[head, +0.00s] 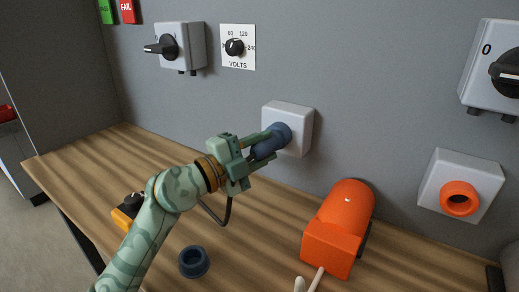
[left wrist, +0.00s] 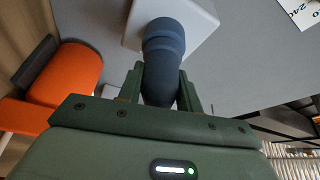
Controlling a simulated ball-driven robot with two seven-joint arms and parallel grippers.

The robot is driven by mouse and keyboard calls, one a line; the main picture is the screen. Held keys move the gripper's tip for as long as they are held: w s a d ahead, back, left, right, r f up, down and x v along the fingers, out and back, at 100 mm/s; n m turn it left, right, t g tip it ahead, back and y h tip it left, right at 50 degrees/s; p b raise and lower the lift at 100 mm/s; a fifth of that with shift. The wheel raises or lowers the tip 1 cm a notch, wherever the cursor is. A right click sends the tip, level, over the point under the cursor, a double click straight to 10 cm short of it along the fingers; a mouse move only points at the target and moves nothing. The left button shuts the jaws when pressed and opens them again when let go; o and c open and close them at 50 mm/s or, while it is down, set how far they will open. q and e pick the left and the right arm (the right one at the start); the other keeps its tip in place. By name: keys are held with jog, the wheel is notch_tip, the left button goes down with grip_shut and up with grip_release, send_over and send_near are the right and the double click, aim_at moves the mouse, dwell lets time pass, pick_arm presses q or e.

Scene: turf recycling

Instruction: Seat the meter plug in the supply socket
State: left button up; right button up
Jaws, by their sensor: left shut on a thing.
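The meter plug (head: 264,150) is dark blue, and my left gripper (head: 258,149) is shut on it. Its front meets a blue round collar (head: 283,134) on the white supply socket box (head: 301,112) on the grey wall. In the left wrist view, the plug (left wrist: 161,80) sits between my fingers and lines up closely with the collar (left wrist: 164,37). How deep the plug sits in the socket cannot be told. A dark cable (head: 224,212) hangs below my gripper. The yellow-and-black meter (head: 127,210) is partly hidden by my arm. My right gripper is not in view.
An orange machine (head: 338,226) stands on the wooden bench (head: 250,262), right of my arm. A loose blue ring-shaped piece (head: 194,262) lies near the front. A white box with an orange socket (head: 459,198) is at the right. Rotary switches (head: 168,47) and a volts dial (head: 235,47) are on the wall.

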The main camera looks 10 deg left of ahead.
pick_arm(q)
jog(key=shift+w, duration=0.15)
jog(key=o, duration=1.1)
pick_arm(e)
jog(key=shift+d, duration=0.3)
pick_arm(q)
jog(key=p+v, duration=0.2)
jog(key=v, duration=0.4)
jog(key=shift+r, duration=0.15)
jog(key=p+v, duration=0.1)
jog(key=v, duration=0.9)
jog(key=shift+f, duration=0.2)
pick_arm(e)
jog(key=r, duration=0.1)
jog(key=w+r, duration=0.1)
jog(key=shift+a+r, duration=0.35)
pick_arm(q)
jog(key=shift+s, duration=0.2)
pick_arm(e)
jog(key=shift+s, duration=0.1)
